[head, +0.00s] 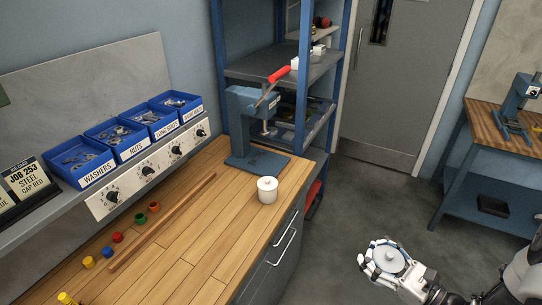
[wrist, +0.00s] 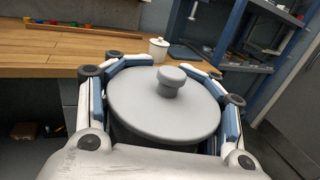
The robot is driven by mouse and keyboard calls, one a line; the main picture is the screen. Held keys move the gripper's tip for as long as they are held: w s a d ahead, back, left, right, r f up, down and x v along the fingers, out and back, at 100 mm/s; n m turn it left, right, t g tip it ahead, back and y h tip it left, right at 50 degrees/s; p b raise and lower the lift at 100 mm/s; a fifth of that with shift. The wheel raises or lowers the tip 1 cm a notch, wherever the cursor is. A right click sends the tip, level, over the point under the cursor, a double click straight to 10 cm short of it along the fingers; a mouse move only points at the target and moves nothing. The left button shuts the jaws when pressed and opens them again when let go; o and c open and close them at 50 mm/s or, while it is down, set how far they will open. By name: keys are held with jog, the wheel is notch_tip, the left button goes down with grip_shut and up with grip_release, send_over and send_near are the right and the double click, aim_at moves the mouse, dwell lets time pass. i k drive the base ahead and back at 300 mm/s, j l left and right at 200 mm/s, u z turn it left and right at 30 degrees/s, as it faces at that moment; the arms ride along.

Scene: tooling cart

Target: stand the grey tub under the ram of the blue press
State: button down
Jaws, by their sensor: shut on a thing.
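The grey tub (head: 389,262), with a round knobbed lid, is between the fingers of my gripper (head: 380,262). In the wrist view the grey tub (wrist: 165,112) fills the middle, with the padded fingers closed around its sides. It is upright or nearly so, held in the air over the floor, right of the bench. The blue press (head: 250,125), with a red-handled lever, stands on the far end of the wooden bench. Its ram (head: 266,127) hangs above its base plate (head: 257,162), which looks bare. My gripper is well apart from the press.
A white lidded tub (head: 267,191) stands on the bench in front of the press, near the right edge. Blue bins (head: 121,136), a wooden strip and coloured caps lie left. A shelf rack (head: 275,68) stands behind. Another press (head: 516,105) is on the right bench.

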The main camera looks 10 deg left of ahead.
aim_at(266, 161)
jog(key=i+l+u, duration=0.2)
jog(key=i, duration=0.25)
jog(key=i+l+u, duration=0.2)
jog(key=i, duration=0.2)
jog(key=i+l+u, duration=0.2)
jog(key=i, duration=0.2)
jog(key=i+j+u, duration=0.1)
jog(key=i, duration=0.25)
jog(key=i+j+u, duration=0.1)
jog(key=i+j, duration=0.1)
jog(key=i, duration=0.1)
